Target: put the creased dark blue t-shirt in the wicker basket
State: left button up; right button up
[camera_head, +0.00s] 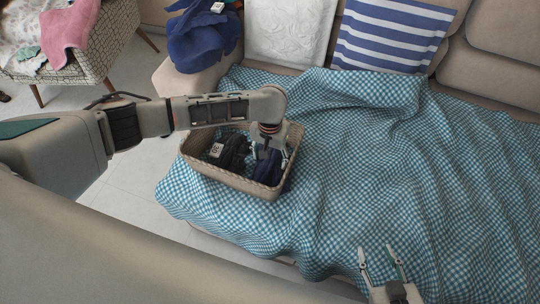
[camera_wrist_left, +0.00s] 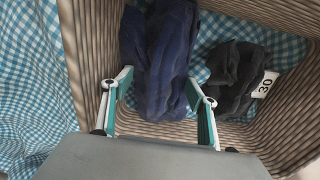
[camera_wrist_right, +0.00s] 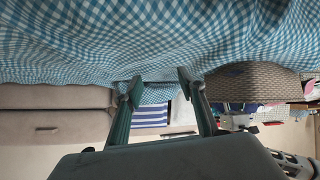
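A creased dark blue garment (camera_head: 268,168) lies in the right part of the wicker basket (camera_head: 232,182), partly hidden by my left gripper (camera_head: 270,157). In the left wrist view this garment (camera_wrist_left: 160,55) lies between and beyond the open fingers of the left gripper (camera_wrist_left: 158,82), up against the basket wall (camera_wrist_left: 88,50). I cannot tell whether the fingers touch it. My right gripper (camera_head: 377,251) is open and empty above the checked blanket at the lower right.
A black garment (camera_head: 231,152) with a white tag lies at the basket's left. Another dark blue garment (camera_head: 203,40) hangs over the sofa arm. The blue checked blanket (camera_head: 340,180) covers the seat. White and striped cushions (camera_head: 388,35) stand behind.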

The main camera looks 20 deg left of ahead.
aim_at(271, 156)
dwell(0.3)
pick_arm(q)
jog(key=shift+r, duration=0.6)
jog(key=shift+w+r+p, duration=0.2)
jog(key=shift+r+p, duration=0.25)
jog(key=shift+r, duration=0.75)
notch_tip(271, 156, up, 6)
jog(key=p, duration=0.2)
jog(key=shift+p, duration=0.4)
jog(key=r+p, duration=0.1)
jog(key=r, duration=0.2)
jog(key=shift+s+r+p, duration=0.2)
jog(key=shift+r+p, duration=0.15)
jog(key=shift+p, duration=0.05)
pick_arm(e)
jog(key=shift+s+d+r, duration=0.1)
jog(key=shift+s+r, duration=0.05)
jog(key=shift+r, duration=0.4)
jog(key=shift+s+d+r, duration=0.1)
jog(key=shift+r, duration=0.4)
jog(key=shift+a, duration=0.15)
